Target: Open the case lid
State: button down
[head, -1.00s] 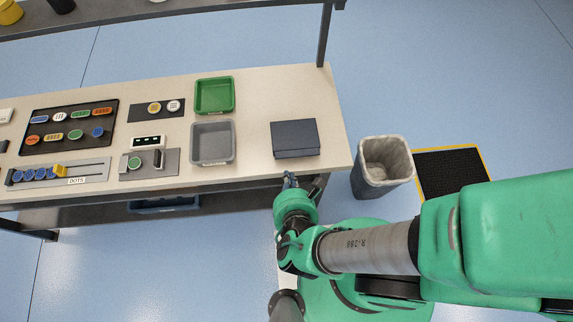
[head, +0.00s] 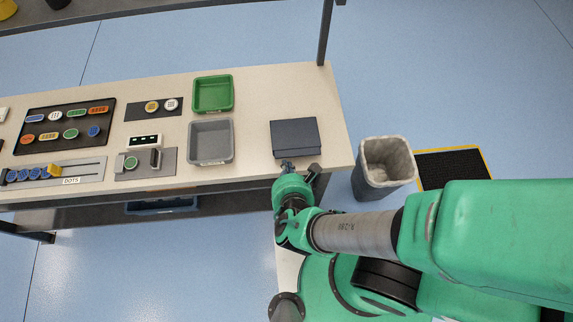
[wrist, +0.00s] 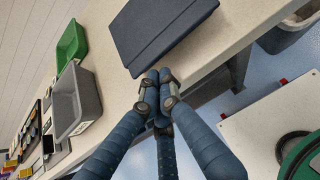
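The case (head: 295,135) is a dark blue-grey flat box near the right end of the table. Its lid is down. In the wrist view the case (wrist: 165,28) fills the top middle, and its near edge faces my gripper. My gripper (head: 287,166) is at the front edge of the table, just in front of the case's near side. In the wrist view the blue fingers of my gripper (wrist: 159,78) come together at their tips, with nothing seen between them. The tips are close to the case's near edge; I cannot tell if they touch it.
A grey tray (head: 211,160) and a green tray (head: 213,77) stand left of the case. Badge parts on a dark mat (head: 108,108) lie farther left. A lined bin (head: 365,183) stands on the floor off the table's right end. Bare tabletop surrounds the case.

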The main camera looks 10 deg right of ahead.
jog(key=shift+w+f, duration=0.45)
jog(key=shift+w, duration=0.1)
jog(key=shift+r, duration=0.2)
